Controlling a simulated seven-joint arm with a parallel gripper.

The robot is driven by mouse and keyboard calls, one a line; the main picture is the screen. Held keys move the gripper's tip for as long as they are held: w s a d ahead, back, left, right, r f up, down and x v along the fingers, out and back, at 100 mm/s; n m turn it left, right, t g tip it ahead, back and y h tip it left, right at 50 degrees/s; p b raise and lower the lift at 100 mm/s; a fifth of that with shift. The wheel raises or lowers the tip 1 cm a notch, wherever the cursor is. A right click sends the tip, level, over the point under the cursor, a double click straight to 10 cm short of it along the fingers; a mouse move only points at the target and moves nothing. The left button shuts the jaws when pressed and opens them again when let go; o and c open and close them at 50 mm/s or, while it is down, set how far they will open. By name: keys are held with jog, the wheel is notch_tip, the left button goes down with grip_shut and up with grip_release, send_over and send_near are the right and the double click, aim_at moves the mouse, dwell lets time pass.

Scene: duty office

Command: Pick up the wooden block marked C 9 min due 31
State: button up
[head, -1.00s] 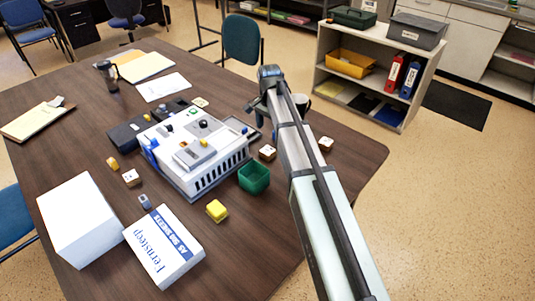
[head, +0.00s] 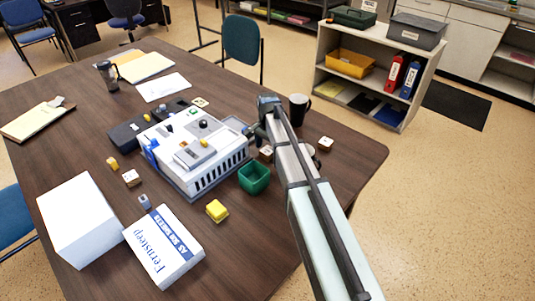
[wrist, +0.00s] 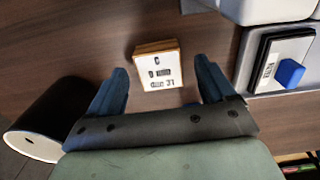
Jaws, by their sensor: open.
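In the wrist view, a small wooden block (wrist: 157,68) lies on the dark table with its pale marked face showing. I can read "due 31" on its bottom line; the upper lines are too small to read surely. My gripper (wrist: 160,86) is open, its two blue fingers apart with the block between and slightly beyond their tips, not touching it. In the head view my gripper (head: 252,131) is low over the table beside the white machine. A wooden block (head: 266,152) near it, partly covered by my arm, is probably the same one.
The white machine (head: 190,160) and a green cup (head: 254,177) are close by. Another wooden block (head: 325,144) lies near the table's right edge.

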jog(key=shift+f, duration=0.85)
jog(key=shift+c, duration=0.3)
jog(key=c, duration=1)
